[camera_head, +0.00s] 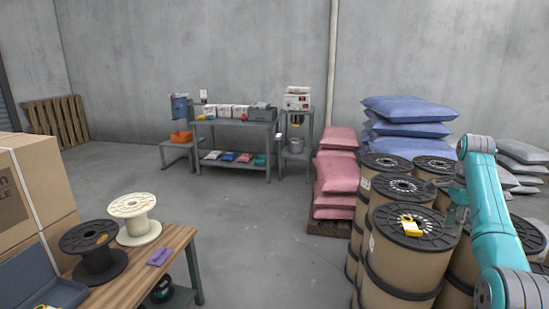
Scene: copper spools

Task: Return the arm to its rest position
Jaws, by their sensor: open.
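My teal arm reaches in from the right edge and bends over at the top. My gripper (455,204) hangs below the bend, open, with nothing seen between its fingers. It is small and partly hidden by my own arm. It is over or beside the black-topped drums (400,262) at the right; I cannot tell its exact height above them. A yellow object (410,226) lies on top of the nearest drum, to the left of the gripper and apart from it.
A wooden table (183,242) at lower left bears a black spool (94,262), a white spool (138,231) and a purple item (159,256). Pink sacks (337,172) and blue sacks (408,108) stand behind the drums. A grey workbench (233,127) is at the back. The middle floor is clear.

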